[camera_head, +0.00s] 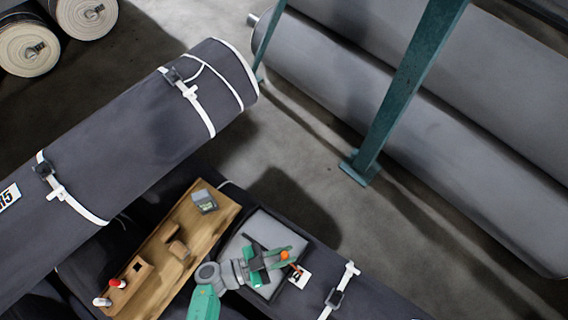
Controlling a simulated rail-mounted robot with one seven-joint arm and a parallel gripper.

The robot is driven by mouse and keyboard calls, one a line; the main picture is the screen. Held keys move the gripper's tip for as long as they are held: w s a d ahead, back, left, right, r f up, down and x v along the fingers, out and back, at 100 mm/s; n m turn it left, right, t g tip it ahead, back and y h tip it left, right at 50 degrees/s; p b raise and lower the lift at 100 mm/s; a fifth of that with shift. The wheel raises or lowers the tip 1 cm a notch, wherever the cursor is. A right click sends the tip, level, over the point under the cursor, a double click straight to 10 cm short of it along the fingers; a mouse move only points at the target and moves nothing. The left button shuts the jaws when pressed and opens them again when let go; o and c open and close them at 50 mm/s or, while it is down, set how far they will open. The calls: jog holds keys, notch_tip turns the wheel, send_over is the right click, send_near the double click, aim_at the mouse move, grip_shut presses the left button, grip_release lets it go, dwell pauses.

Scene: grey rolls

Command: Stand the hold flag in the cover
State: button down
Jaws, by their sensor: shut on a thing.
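My gripper (287,257) is at the lower middle, over the dark cover (385,298) of the lower roll. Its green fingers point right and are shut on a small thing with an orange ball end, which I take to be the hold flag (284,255). The fingers hide most of the flag, so I cannot tell its tilt or whether it touches the cover. A small white card (300,277) with a dark and reddish mark lies just right of and below the fingertips.
A grey pad (240,241) lies under my gripper. Left of it is a wooden board (222,217) with a small grey device (204,201) and wooden blocks. A large covered roll (140,135) with white straps lies at left. A teal post (405,90) stands before bare grey rolls.

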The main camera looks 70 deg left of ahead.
notch_tip(320, 180, down, 4)
jog(key=b, duration=0.3)
jog(key=shift+b, duration=1.1)
dwell(1.1)
jog(key=shift+f+b, duration=0.4)
jog(key=shift+b, duration=0.05)
jog(key=shift+f+b, duration=0.8)
jog(key=shift+b, duration=0.1)
jog(key=shift+f, duration=2.1)
jog(key=c, duration=1.2)
grip_release()
jog(key=shift+c, duration=0.2)
